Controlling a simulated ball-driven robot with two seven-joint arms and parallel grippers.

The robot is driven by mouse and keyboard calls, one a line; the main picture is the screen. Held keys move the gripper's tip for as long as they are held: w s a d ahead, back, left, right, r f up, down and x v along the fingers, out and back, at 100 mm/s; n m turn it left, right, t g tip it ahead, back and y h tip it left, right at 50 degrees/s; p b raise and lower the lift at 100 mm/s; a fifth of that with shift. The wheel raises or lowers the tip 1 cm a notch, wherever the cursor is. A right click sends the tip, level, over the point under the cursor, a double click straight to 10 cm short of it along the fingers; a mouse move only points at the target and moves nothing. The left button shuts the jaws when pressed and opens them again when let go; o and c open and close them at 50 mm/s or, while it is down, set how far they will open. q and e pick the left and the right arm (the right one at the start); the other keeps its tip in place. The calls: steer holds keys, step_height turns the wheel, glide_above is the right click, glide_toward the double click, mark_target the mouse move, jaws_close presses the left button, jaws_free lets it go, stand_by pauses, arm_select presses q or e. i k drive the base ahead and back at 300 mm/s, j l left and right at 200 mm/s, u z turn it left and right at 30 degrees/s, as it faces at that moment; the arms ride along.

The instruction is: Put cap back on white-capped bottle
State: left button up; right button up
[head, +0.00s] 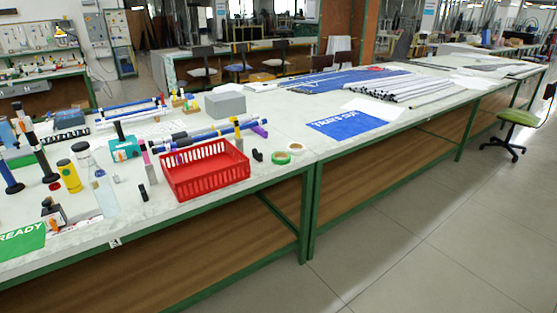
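A clear, pale bottle (105,197) stands upright near the front edge of the bench at the left. Its upper part is see-through and blends with the bench, so I cannot tell whether a cap is on it. Neither of my grippers is in view.
A red basket (204,170) stands right of the bottles, with a small black upright piece (143,191) before it. Dark upright pieces (43,157) crowd the left. A green READY mat (22,240) lies at the front left.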

mark_target(100, 183)
steer(key=j+u, duration=0.1)
steer(key=u, duration=1.15)
